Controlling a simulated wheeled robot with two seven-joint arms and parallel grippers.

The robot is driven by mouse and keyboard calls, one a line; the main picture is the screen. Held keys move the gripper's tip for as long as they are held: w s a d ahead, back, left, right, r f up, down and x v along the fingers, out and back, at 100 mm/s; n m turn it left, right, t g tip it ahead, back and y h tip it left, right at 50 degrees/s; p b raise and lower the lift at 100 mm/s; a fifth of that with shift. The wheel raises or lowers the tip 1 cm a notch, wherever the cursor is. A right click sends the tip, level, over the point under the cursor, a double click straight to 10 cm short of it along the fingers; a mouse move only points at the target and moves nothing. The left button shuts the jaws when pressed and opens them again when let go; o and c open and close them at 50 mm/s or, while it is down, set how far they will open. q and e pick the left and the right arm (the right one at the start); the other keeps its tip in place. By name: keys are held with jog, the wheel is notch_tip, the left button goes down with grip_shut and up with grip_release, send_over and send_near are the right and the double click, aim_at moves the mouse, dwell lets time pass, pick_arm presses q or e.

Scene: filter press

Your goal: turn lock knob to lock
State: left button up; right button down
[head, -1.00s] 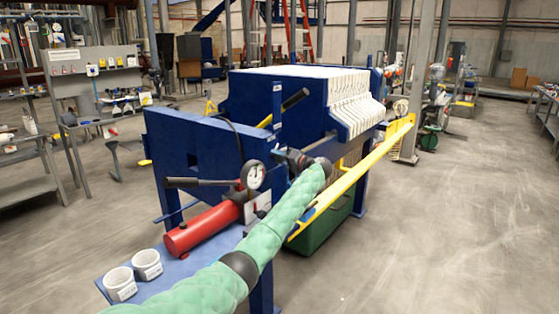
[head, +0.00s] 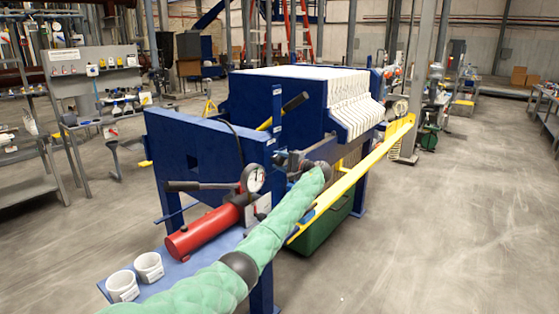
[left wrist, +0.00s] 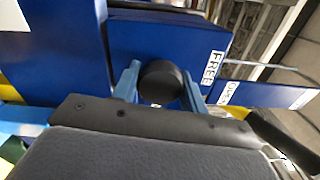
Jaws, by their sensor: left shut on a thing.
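The lock knob (left wrist: 160,82) is a round black knob on the blue panel (left wrist: 165,42) in the left wrist view. A white label reading FREE (left wrist: 212,68) is to its right. My left gripper (left wrist: 158,90) has one pale blue finger on each side of the knob and is shut on it. In the head view the left gripper (head: 290,160) reaches the blue post of the filter press (head: 277,115), and my green-sleeved arm hides much of that spot. The knob cannot be made out there. My right gripper is not in view.
A red cylinder (head: 203,232) with a gauge (head: 254,178) and two white cups (head: 149,266) stand left of my arm. A yellow rail (head: 365,170) runs along the press to the right. The floor on the right is clear.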

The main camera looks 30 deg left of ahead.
aim_at(283, 162)
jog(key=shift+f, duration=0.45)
pick_arm(q)
jog(key=o, duration=1)
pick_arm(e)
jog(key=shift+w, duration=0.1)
pick_arm(q)
jog(key=shift+d, duration=0.1)
jog(key=shift+d+f, duration=0.15)
jog(key=shift+d, duration=0.25)
jog(key=d+b, duration=0.2)
jog(key=d, duration=0.4)
jog(key=shift+s, duration=0.15)
jog(key=shift+s+d, duration=0.1)
jog(key=shift+d, duration=0.35)
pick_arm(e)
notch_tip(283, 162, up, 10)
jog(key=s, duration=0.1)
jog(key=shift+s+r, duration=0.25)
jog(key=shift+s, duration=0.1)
